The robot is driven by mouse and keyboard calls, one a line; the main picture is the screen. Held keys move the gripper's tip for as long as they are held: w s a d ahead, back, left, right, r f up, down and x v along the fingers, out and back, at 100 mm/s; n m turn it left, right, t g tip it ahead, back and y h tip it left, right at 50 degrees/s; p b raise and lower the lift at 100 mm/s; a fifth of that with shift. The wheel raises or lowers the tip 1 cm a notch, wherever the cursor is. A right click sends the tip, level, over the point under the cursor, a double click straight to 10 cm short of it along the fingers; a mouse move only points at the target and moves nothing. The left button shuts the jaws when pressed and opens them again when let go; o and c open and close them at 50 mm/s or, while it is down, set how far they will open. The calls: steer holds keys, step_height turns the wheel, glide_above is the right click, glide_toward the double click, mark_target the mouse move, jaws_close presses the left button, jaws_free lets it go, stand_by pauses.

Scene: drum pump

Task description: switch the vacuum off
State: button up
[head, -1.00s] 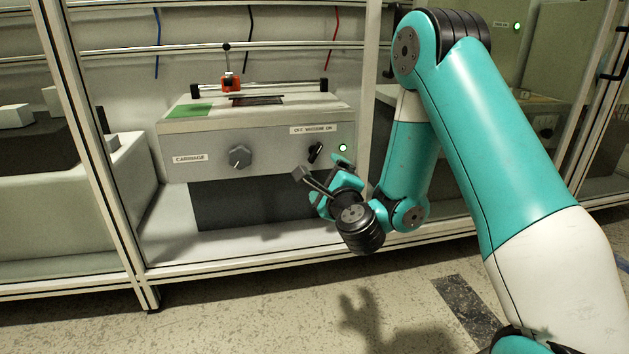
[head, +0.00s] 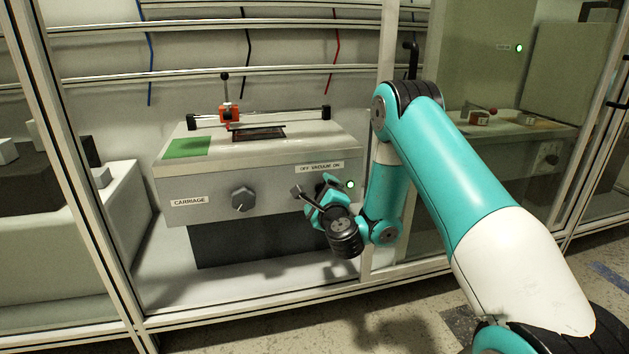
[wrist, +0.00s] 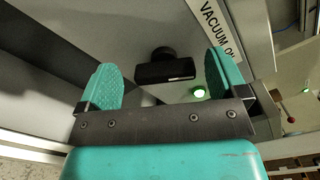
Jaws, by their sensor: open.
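The vacuum switch (wrist: 165,68) is a black knob on the grey front panel, seen in the wrist view between my two teal fingers. My gripper (wrist: 163,80) is open around the line of the switch, with a gap on each side; I cannot tell how deep the fingers reach. In the head view my gripper (head: 322,198) is in front of the panel's right part and hides the switch. The label "OFF VACUUM ON" (head: 320,168) is just above it. A green lamp (head: 350,184) is lit right of it and also shows in the wrist view (wrist: 199,92).
A carriage knob (head: 243,198) is on the panel's left part. A red-orange carriage (head: 229,115) rides a rail on top, beside a green pad (head: 187,147).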

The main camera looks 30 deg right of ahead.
steer(key=shift+w+d, duration=0.25)
steer(key=shift+w, duration=0.2)
steer(key=shift+d, duration=0.15)
steer(key=shift+d, duration=0.15)
steer(key=c, duration=0.9)
steer(key=shift+c, duration=0.2)
